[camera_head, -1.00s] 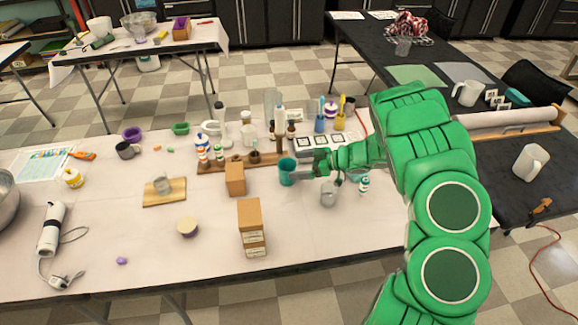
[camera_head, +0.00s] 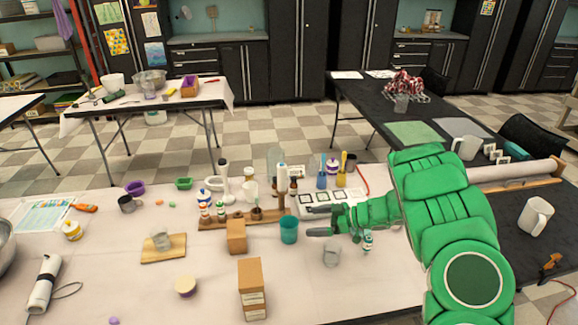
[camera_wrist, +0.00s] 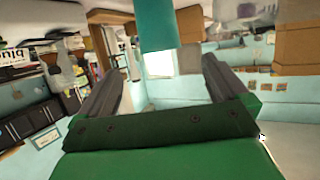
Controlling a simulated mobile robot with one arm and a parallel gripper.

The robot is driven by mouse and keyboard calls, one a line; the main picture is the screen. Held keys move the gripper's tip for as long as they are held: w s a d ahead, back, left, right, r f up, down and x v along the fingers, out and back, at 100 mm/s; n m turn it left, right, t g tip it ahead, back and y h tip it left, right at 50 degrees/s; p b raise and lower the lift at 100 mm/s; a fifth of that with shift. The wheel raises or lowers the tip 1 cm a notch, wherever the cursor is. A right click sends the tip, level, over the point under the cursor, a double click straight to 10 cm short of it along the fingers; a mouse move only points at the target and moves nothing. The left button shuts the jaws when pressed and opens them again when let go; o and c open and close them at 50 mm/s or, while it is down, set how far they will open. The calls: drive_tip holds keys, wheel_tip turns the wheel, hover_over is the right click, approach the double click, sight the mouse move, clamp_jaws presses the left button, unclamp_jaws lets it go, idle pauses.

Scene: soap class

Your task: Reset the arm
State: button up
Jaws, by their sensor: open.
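My gripper (camera_head: 321,221) is open and empty in the head view. It is held at the right part of the white table, with its fingers pointing left. The teal cup (camera_head: 289,229) stands on the table just left of the fingertips, apart from them. My green arm reaches in from the lower right. In the wrist view, both grey fingers of my gripper (camera_wrist: 160,85) are spread apart. A teal shape, likely the cup (camera_wrist: 156,25), shows at the top between and beyond them.
A clear beaker (camera_head: 332,252) stands in front of my gripper. A tall brown box (camera_head: 252,288) and a smaller one (camera_head: 236,236) stand to the left. A wooden rack (camera_head: 240,219) with bottles is behind them. A black table (camera_head: 515,212) stands at the right.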

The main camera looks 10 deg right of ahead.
drive_tip(key=w+d+r+m+t+h, duration=0.1)
drive_tip(key=w+d+r+t+h, duration=0.2)
drive_tip(key=w+d+r+h, duration=0.25)
drive_tip(key=w+d+r+t+h, duration=0.2)
drive_tip(key=w+r+h, duration=0.2)
drive_tip(key=w+r, duration=0.3)
drive_tip(key=s+d+r+m+h, duration=0.1)
drive_tip(key=s+r+m+h, duration=0.1)
drive_tip(key=s+r+h, duration=0.4)
drive_tip(key=s+d+r+m+h, duration=0.1)
drive_tip(key=s+r+m, duration=0.15)
drive_tip(key=r, duration=0.65)
drive_tip(key=s+a+f+m+g+y, duration=0.1)
drive_tip(key=s+a+g, duration=0.3)
drive_tip(key=s, duration=1.2)
drive_tip(key=s+a+f+m+g+y, duration=0.1)
drive_tip(key=s+a+m+g, duration=0.3)
drive_tip(key=s, duration=1.3)
drive_tip(key=s+a+f+m+g+y, duration=0.1)
drive_tip(key=s+a+g, duration=0.3)
drive_tip(key=s, duration=1.2)
drive_tip(key=a+m, duration=0.1)
drive_tip(key=a, duration=0.3)
drive_tip(key=shift+s, duration=0.25)
drive_tip(key=shift+f+m+y, duration=0.1)
drive_tip(key=shift+m+y, duration=0.15)
